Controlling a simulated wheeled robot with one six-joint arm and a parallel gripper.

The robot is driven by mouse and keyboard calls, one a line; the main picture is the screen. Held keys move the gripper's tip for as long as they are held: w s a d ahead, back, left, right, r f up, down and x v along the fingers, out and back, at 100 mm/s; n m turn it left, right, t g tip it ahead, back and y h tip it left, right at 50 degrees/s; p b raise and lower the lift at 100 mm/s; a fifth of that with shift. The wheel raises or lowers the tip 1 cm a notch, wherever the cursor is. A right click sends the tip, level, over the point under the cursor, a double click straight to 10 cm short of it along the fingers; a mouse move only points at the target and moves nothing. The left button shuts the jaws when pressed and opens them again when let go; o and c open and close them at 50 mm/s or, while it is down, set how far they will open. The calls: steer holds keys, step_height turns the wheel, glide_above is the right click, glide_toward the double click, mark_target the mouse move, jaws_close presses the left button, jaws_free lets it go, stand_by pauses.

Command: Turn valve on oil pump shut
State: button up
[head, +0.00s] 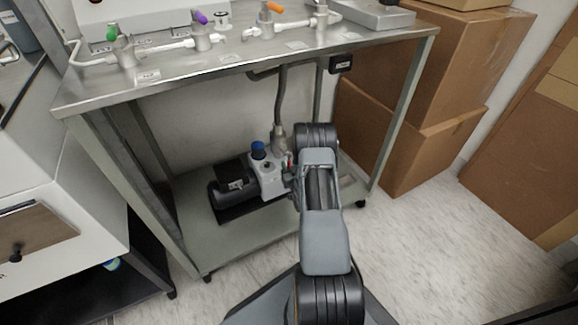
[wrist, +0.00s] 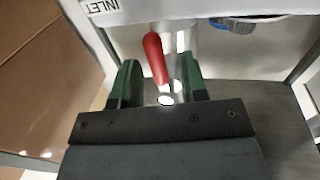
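The oil pump (head: 268,179) is a black and light-grey unit with a blue cap, lying on the lower shelf of a metal cart. Its valve has a red handle (wrist: 155,58), seen close up in the wrist view, slanting down between my fingers. A small bit of red also shows in the head view (head: 290,158), beside the pump's right end. My gripper (wrist: 157,85) is open, with its green-lined fingers on either side of the handle's lower end. I cannot tell whether either finger touches it. In the head view my arm hides the gripper and part of the valve.
The cart's upper shelf (head: 225,64) hangs above the pump, with valves in green, purple and orange on it. A hose (head: 281,100) drops to the pump. Cart legs stand at both sides; cardboard boxes (head: 405,140) are at the right. Floor is clear at lower right.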

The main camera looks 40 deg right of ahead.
steer(key=shift+w+d, duration=0.15)
steer(key=shift+w, duration=0.4)
jaws_close()
